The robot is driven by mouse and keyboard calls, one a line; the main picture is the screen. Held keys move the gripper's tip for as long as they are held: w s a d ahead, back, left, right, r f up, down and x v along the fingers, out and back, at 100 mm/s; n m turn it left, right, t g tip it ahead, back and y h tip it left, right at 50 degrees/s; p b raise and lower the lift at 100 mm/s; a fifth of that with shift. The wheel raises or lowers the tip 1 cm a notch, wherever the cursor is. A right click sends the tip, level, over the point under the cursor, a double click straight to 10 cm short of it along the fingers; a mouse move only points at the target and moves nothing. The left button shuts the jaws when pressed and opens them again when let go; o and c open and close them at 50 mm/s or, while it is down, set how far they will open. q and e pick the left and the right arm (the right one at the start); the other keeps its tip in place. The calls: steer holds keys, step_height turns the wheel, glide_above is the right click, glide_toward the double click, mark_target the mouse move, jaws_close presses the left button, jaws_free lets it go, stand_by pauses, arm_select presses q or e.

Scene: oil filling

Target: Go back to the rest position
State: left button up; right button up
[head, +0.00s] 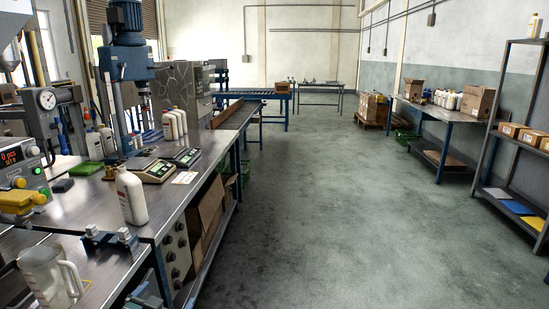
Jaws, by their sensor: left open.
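My left gripper (146,295) shows only in part at the bottom edge of the head view, in front of the workbench's near front edge. It is open, and I see nothing held in it. It is apart from the clear jug (45,275) to its left. A white bottle (131,196) stands upright on the bench farther back. My right gripper is not in view.
The steel workbench (185,192) runs along the left with scales (153,170), a blue drill press (128,60) and a fixture (108,241). A side table (440,115) and shelf rack (497,120) stand right. The floor (340,220) between is clear.

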arm_select(q)
steer(key=s+d+f+g, duration=0.1)
steer(key=s+d+f, duration=0.1)
steer(key=s, duration=0.3)
steer(key=s+d+f+h, duration=0.1)
steer(key=s+d+f, duration=0.2)
steer(key=s+f, duration=0.2)
steer(key=shift+s+d+g, duration=0.3)
steer(key=shift+s+g, duration=0.1)
steer(key=shift+s, duration=0.15)
steer(key=s+d+f, duration=0.1)
steer(key=s+d, duration=0.1)
steer(key=s, duration=0.3)
steer(key=s+d+f+g+h, duration=0.1)
steer(key=s+d, duration=0.1)
steer(key=s, duration=0.4)
steer(key=s+d+f+g, duration=0.1)
steer(key=s+d, duration=0.1)
steer(key=s, duration=0.3)
steer(key=shift+s+d+n+h, duration=0.15)
steer(key=shift+s+n+h, duration=0.15)
steer(key=shift+n, duration=0.1)
